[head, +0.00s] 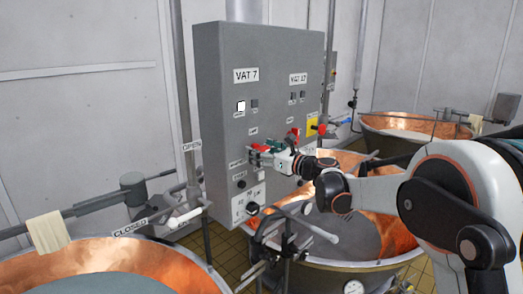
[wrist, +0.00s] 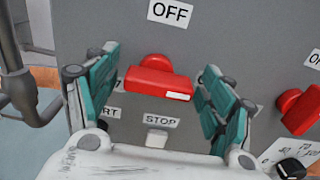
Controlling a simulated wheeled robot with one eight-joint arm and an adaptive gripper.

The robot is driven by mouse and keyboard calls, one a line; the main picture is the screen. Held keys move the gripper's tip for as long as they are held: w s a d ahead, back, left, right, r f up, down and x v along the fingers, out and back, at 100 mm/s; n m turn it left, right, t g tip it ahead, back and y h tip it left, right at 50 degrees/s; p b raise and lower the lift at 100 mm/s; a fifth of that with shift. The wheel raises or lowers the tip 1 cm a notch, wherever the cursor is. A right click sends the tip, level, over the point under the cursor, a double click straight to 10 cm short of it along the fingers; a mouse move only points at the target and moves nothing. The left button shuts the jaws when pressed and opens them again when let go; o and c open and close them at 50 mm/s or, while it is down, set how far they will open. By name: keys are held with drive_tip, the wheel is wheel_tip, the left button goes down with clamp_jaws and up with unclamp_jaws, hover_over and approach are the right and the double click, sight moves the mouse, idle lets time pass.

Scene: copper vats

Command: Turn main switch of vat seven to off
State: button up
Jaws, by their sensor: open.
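The grey control cabinet (head: 222,120) bears a VAT 7 label (head: 246,75) on its left part. In the wrist view a red rotary switch (wrist: 155,80) sits below an OFF label (wrist: 170,12). Its handle lies about sideways, with a white mark at its lower right end, not towards OFF. My gripper (wrist: 157,76) is open, with one teal finger on each side of this switch; I cannot tell whether either touches it.
A second red switch (wrist: 302,110) is close to the right finger. A STOP label (wrist: 160,120) and pale button (wrist: 156,138) lie below. Copper vats stand at the lower left (head: 60,268), beneath my arm (head: 385,240) and at the back right (head: 400,122). Pipes and levers crowd the cabinet's foot.

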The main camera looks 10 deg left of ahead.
drive_tip(key=c, duration=1.1)
drive_tip(key=shift+o, duration=0.2)
drive_tip(key=shift+n+b, duration=0.3)
drive_tip(key=shift+b, duration=0.05)
drive_tip(key=n+b, duration=0.3)
drive_tip(key=shift+f+n, duration=0.1)
drive_tip(key=shift+n, duration=0.2)
drive_tip(key=n+b, duration=0.2)
drive_tip(key=n, duration=0.2)
drive_tip(key=shift+s+n+b, duration=0.1)
drive_tip(key=shift+n+b, duration=0.2)
drive_tip(key=shift+b, duration=0.1)
drive_tip(key=n+b, duration=0.2)
drive_tip(key=n, duration=0.2)
drive_tip(key=shift+s+a, duration=0.1)
drive_tip(key=n+b, duration=0.1)
drive_tip(key=n, duration=0.4)
drive_tip(key=shift+r, duration=0.2)
drive_tip(key=shift+n, duration=0.3)
